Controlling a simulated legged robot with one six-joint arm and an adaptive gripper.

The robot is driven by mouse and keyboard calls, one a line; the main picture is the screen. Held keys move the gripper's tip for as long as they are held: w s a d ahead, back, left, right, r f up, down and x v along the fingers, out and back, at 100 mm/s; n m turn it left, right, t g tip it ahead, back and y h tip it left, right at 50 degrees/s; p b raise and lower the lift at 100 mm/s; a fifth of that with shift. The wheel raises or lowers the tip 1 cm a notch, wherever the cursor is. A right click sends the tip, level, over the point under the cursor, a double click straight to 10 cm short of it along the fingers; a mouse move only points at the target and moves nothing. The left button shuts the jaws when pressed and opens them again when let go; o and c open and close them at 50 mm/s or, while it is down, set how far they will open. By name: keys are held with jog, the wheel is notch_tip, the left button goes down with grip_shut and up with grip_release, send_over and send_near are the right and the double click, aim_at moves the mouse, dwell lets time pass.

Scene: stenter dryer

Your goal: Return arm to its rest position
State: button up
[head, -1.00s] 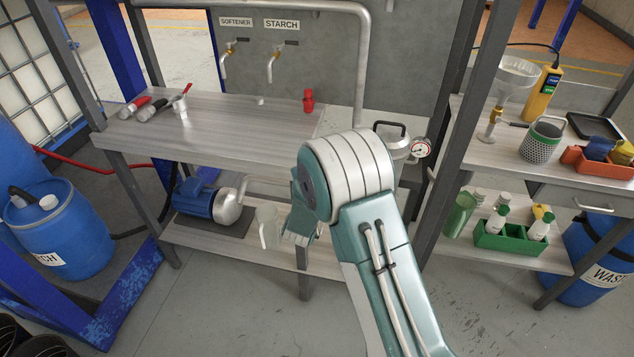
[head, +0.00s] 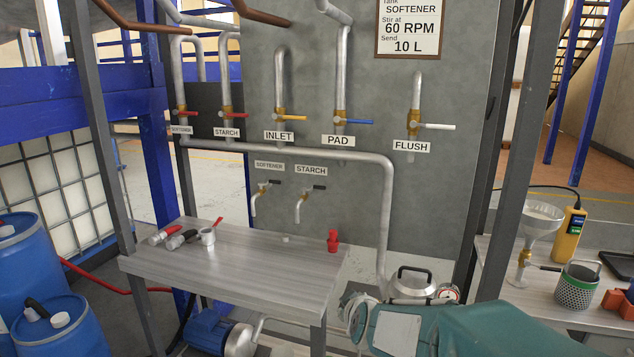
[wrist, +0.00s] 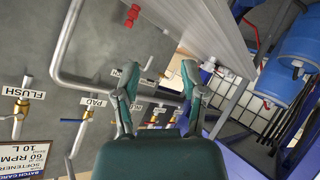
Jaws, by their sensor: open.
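My gripper (wrist: 160,85) shows in the wrist view with its two teal fingers spread apart and nothing between them. In the head view my teal and white arm is folded low at the bottom right, in front of the bench area; the fingers cannot be made out there. The wrist view is rolled over, with the valve panel (wrist: 40,60) on the left and the bench (wrist: 215,35) at the top.
A grey bench (head: 250,270) holds loose fittings and a red part (head: 333,240). Behind it stands a panel (head: 440,190) with pipes and labelled valves. Blue drums (head: 55,325) stand at left. A side table (head: 540,300) at right holds a funnel (head: 535,225) and a yellow device (head: 570,235).

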jog(key=s+d+r+m+g, duration=0.2)
jog(key=s+d+m+g, duration=0.1)
jog(key=s, duration=1.1)
jog(key=s+d+r+m+g+h, duration=0.1)
jog(key=s+d+m, duration=0.4)
jog(key=s, duration=0.9)
jog(key=shift+s+d+r+g, duration=0.15)
jog(key=shift+s+r+g, duration=0.25)
jog(key=shift+r+g, duration=0.4)
